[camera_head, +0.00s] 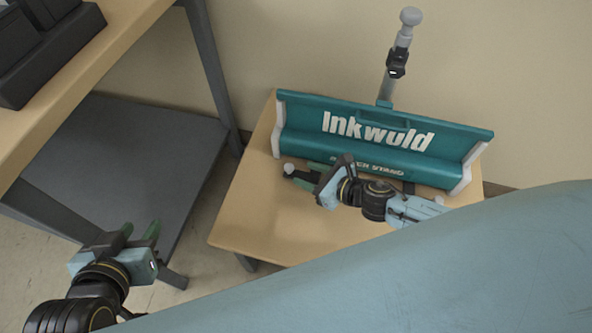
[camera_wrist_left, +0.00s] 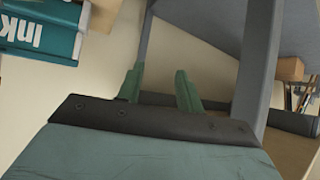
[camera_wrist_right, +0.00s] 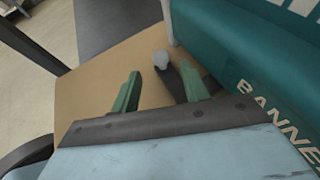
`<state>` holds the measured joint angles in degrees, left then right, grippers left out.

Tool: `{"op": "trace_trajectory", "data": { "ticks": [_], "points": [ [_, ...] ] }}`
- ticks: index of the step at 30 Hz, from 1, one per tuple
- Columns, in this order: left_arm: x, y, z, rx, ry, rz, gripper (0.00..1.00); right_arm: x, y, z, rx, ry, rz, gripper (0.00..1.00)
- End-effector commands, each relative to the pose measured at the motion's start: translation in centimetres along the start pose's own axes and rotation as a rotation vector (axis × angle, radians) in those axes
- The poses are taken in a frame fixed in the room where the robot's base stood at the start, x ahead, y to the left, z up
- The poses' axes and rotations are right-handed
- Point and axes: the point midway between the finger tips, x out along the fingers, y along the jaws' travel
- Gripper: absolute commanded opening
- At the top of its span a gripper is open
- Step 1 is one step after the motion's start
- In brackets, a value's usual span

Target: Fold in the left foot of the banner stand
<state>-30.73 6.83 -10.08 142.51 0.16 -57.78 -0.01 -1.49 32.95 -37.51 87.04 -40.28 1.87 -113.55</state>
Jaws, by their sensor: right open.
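The grey tip also shows in the right wrist view (camera_wrist_right: 160,60), with the dark bar running behind one finger. My right gripper (camera_head: 303,176) is open at this foot, its fingers pointing left; I cannot tell whether they touch it. My left gripper (camera_head: 139,230) is open and empty, well left of the table; it also shows in the left wrist view (camera_wrist_left: 158,82).
The small table (camera_head: 245,215) has free surface at its front left. A grey pole (camera_head: 400,55) with a round knob rises behind the stand. A higher bench (camera_head: 95,55) with a grey lower shelf (camera_head: 150,150) and grey legs stands at the left, near my left gripper.

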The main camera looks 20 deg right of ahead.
Motion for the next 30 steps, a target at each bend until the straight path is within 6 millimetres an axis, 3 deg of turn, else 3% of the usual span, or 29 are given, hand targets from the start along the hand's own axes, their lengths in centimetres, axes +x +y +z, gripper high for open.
{"op": "trace_trajectory", "data": {
  "ticks": [5, 12, 25, 30],
  "points": [
    [0.3, 0.6, -2.9, 0.002, 0.171, 0.014, 0.36, 2.5, -0.1, 0.0, -0.001, -0.002, -0.001, 0.45],
    [-0.1, 1.1, -5.6, 0.001, 0.325, 0.028, 0.36, 4.3, 0.0, -0.1, 0.001, 0.000, -0.001, 0.45],
    [-0.3, 1.3, -6.4, 0.001, 0.369, 0.032, 0.36, 4.7, 0.0, 0.0, 0.001, 0.001, 0.000, 0.45],
    [-0.3, 1.3, -6.3, 0.001, 0.368, 0.031, 0.36, 4.7, 0.0, 0.0, 0.001, 0.001, 0.000, 0.23]
  ]
}}
